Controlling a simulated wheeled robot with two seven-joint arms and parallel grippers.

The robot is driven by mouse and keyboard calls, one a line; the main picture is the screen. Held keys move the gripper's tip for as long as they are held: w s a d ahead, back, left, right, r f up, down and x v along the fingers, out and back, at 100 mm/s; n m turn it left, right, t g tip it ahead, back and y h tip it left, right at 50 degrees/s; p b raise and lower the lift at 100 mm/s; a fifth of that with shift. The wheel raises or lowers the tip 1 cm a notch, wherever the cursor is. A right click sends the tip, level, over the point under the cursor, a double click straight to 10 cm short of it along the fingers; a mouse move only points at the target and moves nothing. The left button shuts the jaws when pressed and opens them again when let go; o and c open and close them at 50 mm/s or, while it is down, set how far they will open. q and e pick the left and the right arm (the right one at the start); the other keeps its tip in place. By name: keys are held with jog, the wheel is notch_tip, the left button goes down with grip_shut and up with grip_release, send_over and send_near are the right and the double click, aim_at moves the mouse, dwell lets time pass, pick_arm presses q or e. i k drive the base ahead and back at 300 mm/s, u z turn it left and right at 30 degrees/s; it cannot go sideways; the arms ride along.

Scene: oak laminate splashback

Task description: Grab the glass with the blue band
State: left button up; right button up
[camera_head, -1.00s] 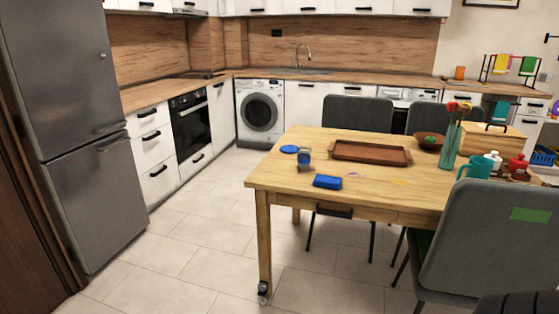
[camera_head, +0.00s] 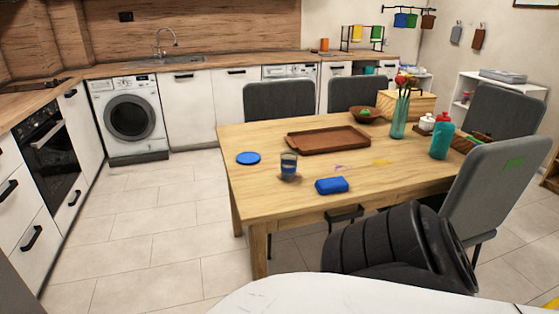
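The glass with the blue band (camera_head: 288,166) stands upright on the wooden dining table (camera_head: 262,203), near the table's left end. It is clear, with blue around its middle. A flat round blue disc (camera_head: 248,158) lies to its left, and a small blue box-like object (camera_head: 331,185) lies to its right and nearer to me. Nothing covers the glass. Neither of my grippers is in view; a dark ribbed part, probably of my arm, rises at the lower right.
A brown tray (camera_head: 328,139) lies behind the glass. A flower vase (camera_head: 400,114), a teal bottle (camera_head: 441,141) and a wooden bread box (camera_head: 406,104) stand farther right. Grey chairs (camera_head: 490,180) surround the table's right and back. Floor left of the table is clear.

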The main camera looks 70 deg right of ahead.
aim_at(289, 167)
jog(key=z, duration=0.95)
jog(key=i, duration=1.1)
jog(key=z, duration=1.2)
